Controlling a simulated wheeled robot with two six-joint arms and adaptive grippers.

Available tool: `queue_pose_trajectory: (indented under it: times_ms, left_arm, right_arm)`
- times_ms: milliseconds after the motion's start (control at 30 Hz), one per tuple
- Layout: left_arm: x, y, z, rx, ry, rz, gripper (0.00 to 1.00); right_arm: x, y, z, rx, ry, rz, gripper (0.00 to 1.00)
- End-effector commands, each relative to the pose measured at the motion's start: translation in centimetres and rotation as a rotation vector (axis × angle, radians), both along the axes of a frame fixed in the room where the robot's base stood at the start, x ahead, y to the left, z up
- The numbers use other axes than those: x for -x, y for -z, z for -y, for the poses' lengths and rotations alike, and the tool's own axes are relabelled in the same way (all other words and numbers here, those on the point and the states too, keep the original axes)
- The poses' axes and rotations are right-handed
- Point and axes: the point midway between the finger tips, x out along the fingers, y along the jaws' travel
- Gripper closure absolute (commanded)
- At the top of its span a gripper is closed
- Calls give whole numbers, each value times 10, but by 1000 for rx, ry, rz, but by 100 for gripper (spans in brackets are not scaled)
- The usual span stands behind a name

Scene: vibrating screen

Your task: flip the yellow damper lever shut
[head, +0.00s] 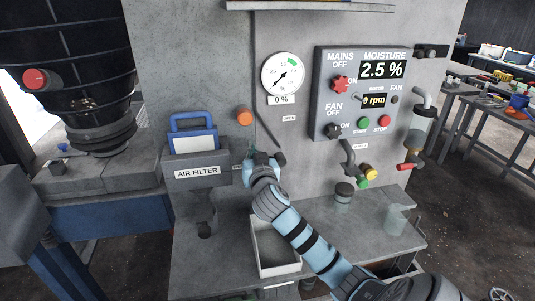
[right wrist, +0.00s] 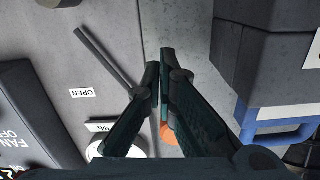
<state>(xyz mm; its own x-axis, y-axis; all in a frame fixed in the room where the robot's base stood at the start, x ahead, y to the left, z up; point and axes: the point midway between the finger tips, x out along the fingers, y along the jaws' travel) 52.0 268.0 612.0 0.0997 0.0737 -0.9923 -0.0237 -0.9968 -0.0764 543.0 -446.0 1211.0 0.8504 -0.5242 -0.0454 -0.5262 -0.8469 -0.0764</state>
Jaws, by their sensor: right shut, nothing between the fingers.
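The damper lever is a thin dark rod (head: 268,137) on the grey panel, slanting up and left from a dark hub (head: 281,159). An orange-looking knob (head: 245,117) is near its upper end; I cannot tell for certain that it is the lever's grip. The OPEN label (head: 289,118) is right of the rod. My right gripper (head: 250,164) is shut and empty, below the knob and left of the hub. In the right wrist view the shut fingers (right wrist: 160,62) partly cover the orange knob (right wrist: 168,132), and the rod (right wrist: 104,57) lies beside them. Contact is unclear.
The air filter box (head: 198,173) with its blue handle stands close left. The control box (head: 362,95) and a spout with green and yellow knobs (head: 369,171) are right. A pale tray (head: 276,268) sits below my right arm. The panel right of the hub looks mostly free.

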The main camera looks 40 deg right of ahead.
Motion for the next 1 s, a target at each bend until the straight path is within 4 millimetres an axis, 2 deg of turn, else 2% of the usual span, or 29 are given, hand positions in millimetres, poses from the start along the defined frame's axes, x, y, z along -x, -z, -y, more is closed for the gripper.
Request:
queue_pose_trajectory:
  times_ms: [33, 200, 400, 567, 1000]
  left_arm:
    - [0, 5, 0, 0, 0, 1, 39]
    - [0, 12, 0, 0, 0, 0, 39]
    - [0, 15, 0, 0, 0, -1, 39]
    - [1, 15, 0, 0, 0, -1, 39]
    - [1, 15, 0, 0, 0, -1, 39]
  right_arm:
    - [11, 6, -7, -1, -3, -4, 100]
    - [46, 6, -29, -2, -2, -3, 100]
    - [71, 4, -44, -3, -1, -4, 100]
    - [76, 3, -47, -3, 1, -4, 100]
    - [76, 3, -47, -3, 1, -4, 100]
